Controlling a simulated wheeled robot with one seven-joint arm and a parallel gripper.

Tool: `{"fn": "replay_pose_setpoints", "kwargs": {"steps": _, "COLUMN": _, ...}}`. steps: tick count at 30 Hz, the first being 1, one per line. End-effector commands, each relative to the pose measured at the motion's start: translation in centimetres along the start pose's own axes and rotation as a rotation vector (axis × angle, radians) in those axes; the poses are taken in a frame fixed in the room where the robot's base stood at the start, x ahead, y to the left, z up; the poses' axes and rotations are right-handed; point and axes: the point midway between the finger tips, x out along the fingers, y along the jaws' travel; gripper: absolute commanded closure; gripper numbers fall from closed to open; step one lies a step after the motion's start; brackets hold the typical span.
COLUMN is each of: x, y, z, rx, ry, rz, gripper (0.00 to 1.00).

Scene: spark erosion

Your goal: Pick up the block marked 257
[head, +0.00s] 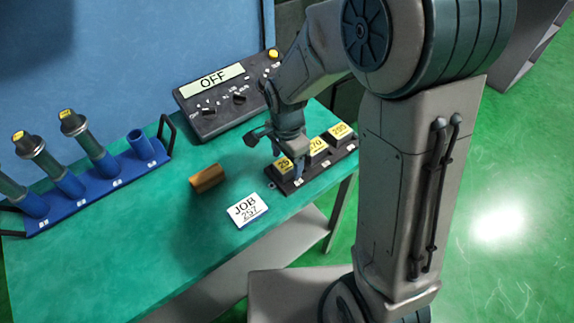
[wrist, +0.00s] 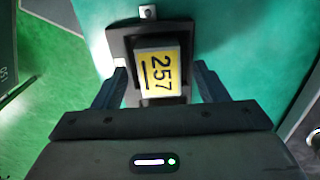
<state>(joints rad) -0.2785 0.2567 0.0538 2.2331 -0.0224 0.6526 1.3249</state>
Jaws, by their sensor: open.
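The block marked 257 (wrist: 158,68) has a yellow top with black digits and sits in a dark tray (wrist: 122,38) at its near end. In the head view the same block (head: 283,165) is partly covered by my gripper (head: 290,170). In the wrist view my gripper (wrist: 158,88) is open, with one finger on each side of the block's lower part. I see gaps between the fingers and the block. Whether the fingertips are level with the block cannot be told.
Two more yellow-topped blocks (head: 340,131) (head: 317,146) sit farther along the tray. A JOB 257 card (head: 248,210) and a brass-coloured piece (head: 207,178) lie on the green table (head: 150,250). A control box reading OFF (head: 225,95) and a blue rack (head: 105,187) with tool holders stand behind.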

Motion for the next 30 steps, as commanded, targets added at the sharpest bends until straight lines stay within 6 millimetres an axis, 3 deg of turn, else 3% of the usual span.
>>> {"fn": "replay_pose_setpoints", "kwargs": {"steps": 4, "x": 1.08, "y": 0.04, "z": -0.01, "rx": 0.000, "ry": 0.000, "rz": 0.001, "gripper": 0.34}}
{"fn": "replay_pose_setpoints", "kwargs": {"steps": 11, "x": 1.15, "y": 0.03, "z": -0.02, "rx": 0.000, "ry": 0.000, "rz": 0.000, "gripper": 0.34}}
{"fn": "replay_pose_setpoints", "kwargs": {"steps": 17, "x": 1.13, "y": 0.02, "z": -0.03, "rx": 0.000, "ry": 0.000, "rz": 0.000, "gripper": 0.89}}
{"fn": "replay_pose_setpoints", "kwargs": {"steps": 30, "x": 0.34, "y": -0.06, "z": -0.05, "rx": 0.000, "ry": 0.001, "rz": -0.003, "gripper": 0.91}}
